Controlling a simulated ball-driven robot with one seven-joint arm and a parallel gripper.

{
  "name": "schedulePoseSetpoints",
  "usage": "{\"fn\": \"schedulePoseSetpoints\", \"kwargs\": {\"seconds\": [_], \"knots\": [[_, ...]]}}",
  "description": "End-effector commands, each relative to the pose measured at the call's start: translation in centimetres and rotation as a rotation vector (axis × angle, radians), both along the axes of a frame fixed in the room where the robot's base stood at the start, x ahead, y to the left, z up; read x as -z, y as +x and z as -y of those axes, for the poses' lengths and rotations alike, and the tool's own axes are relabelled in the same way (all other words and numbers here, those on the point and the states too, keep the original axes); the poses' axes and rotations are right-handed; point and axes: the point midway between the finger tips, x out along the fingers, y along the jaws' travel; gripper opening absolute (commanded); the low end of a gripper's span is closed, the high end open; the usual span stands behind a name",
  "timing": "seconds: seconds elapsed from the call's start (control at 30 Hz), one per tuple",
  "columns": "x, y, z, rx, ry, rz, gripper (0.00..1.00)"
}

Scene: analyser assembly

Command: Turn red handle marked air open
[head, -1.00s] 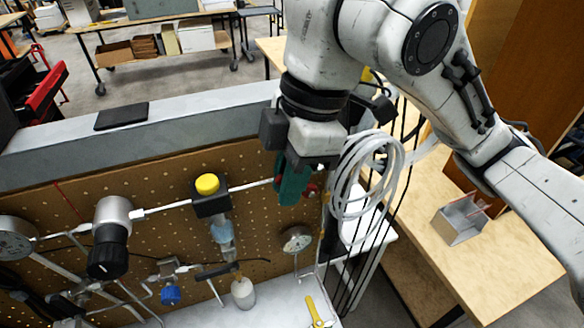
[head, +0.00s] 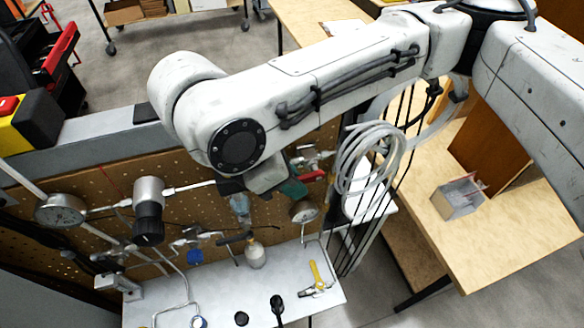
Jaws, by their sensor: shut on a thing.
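The red handle (head: 313,176) shows as a small red bar at the right edge of the pegboard, near metal pipe fittings (head: 310,158). My gripper (head: 296,187), with its green part, is at the board just left of the red handle. The gripper is shut on the red handle, but the contact is small and partly hidden by my wrist and arm. I cannot read the handle's marking.
A round gauge (head: 304,211) sits just below my gripper. A coil of white hose (head: 369,160) hangs close on the right. A black-knobbed regulator (head: 149,210) and another gauge (head: 60,210) are at the left. A yellow-handled tool (head: 316,276) lies on the grey shelf (head: 235,300).

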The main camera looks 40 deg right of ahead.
Motion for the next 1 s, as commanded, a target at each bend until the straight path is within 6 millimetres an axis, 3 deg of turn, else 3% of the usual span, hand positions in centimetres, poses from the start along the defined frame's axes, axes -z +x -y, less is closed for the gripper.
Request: {"fn": "schedulePoseSetpoints", "kwargs": {"seconds": [0.57,0.6,0.8,1.0], "knots": [[0.17,0.08,-0.03,0.0,-0.034,-0.01,0.0],[0.17,0.08,-0.03,0.0,-0.034,-0.01,0.15],[0.18,0.05,-0.04,0.001,-0.033,-0.01,0.34],[0.17,0.03,-0.04,0.0,-0.033,-0.011,0.35]]}}
